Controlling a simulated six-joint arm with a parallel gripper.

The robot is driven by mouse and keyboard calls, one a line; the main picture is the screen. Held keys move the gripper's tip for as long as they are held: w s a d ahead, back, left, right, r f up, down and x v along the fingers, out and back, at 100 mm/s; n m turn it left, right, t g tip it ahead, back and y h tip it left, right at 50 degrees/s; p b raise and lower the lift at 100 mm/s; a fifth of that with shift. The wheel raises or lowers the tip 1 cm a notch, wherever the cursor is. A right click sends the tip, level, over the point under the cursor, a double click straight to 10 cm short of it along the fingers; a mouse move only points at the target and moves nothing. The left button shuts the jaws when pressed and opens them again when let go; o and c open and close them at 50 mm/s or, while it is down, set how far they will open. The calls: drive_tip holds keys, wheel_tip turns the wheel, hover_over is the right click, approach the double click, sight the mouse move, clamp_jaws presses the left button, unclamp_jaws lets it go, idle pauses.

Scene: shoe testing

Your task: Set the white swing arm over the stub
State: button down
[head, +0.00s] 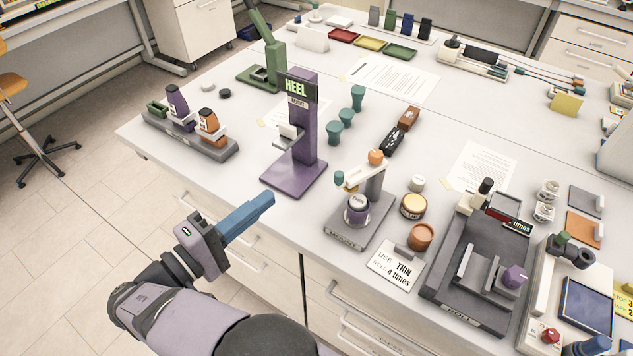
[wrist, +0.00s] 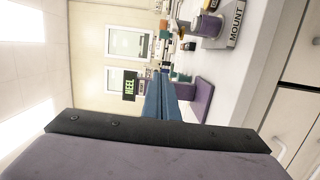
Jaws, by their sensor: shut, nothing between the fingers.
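The white swing arm (head: 362,177) sits on top of the grey post (head: 378,188) of the station marked MOUNT. It has an orange knob (head: 376,157) at the post end and a teal knob (head: 339,178) at the other end. A purple stub with a pale top (head: 357,210) stands on the base in front of the post. The arm's free end lies up and left of it in the head view; whether it is directly above I cannot tell. My gripper (head: 268,202) is shut and empty, its blue fingers together in front of the table, left of the station. They show in the wrist view (wrist: 158,92).
The purple HEEL stand (head: 303,130) is behind my gripper. A yellow-lidded jar (head: 413,206), an orange-brown pot (head: 421,236) and a THIN sign (head: 395,266) stand right of the station, before the ROLL station (head: 450,295). Bare table lies between the HEEL stand and MOUNT.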

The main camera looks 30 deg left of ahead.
drive_tip(key=w+d+p, duration=0.5)
drive_tip(key=w+p, duration=0.1)
drive_tip(key=w, duration=0.4)
drive_tip(key=shift+w+d, duration=0.15)
drive_tip(key=shift+d, duration=0.15)
idle(0.5)
drive_tip(key=s+d+n+y+b, duration=0.1)
drive_tip(key=d+y+b, duration=0.1)
drive_tip(key=d, duration=0.3)
drive_tip(key=shift+s+d+n+b, duration=0.3)
drive_tip(key=shift+s+d+b, duration=0.1)
drive_tip(key=shift+b, duration=0.05)
